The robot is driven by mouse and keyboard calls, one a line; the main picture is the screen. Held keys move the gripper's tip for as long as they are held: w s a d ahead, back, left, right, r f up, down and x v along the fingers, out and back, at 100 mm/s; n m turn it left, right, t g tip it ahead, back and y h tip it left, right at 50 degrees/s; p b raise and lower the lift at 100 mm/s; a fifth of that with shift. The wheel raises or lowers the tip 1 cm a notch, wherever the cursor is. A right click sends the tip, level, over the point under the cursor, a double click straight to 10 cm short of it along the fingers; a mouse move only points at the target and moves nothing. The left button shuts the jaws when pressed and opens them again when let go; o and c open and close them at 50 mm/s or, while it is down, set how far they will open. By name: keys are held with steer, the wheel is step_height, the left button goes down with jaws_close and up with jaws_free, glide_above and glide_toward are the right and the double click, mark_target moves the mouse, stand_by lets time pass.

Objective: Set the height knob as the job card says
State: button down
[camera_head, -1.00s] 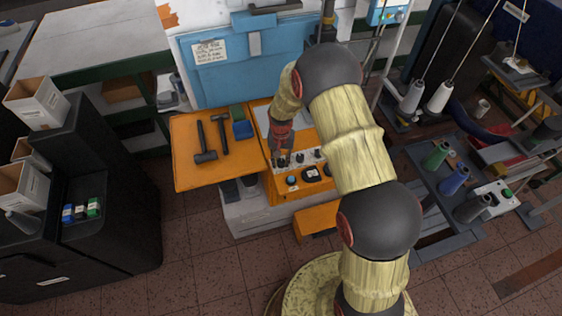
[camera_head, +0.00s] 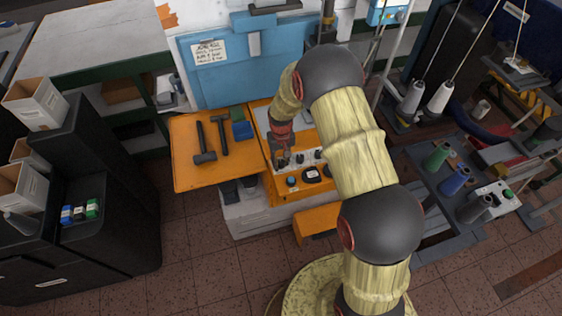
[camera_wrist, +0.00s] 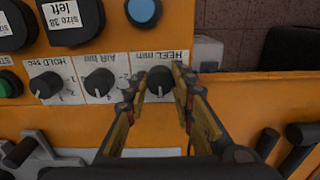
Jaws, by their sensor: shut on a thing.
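The knob labelled HEEL mm (camera_wrist: 160,82) is a round black dial with a pale pointer line on the white panel strip. My gripper (camera_wrist: 161,86) is shut on it in the wrist view, one finger on each side. The label appears upside down there, and the fingers hide parts of the dial scale. In the head view my gripper (camera_head: 281,159) is at the left end of the knob row and mostly hides this knob. A white card (camera_head: 209,52) with dark print hangs on the blue machine cover; its text is too small to read surely.
Beside it are the AIR bar knob (camera_wrist: 99,82) and HOLD sec knob (camera_wrist: 46,85). A blue button (camera_wrist: 142,12) and a black block labelled size 38 left (camera_wrist: 70,20) are close by. Hammers (camera_head: 205,155) lie on the orange shelf (camera_head: 190,178).

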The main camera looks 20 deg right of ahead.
mark_target(281, 162)
steer(key=c, duration=1.5)
jaws_free()
step_height(281, 162, up, 12)
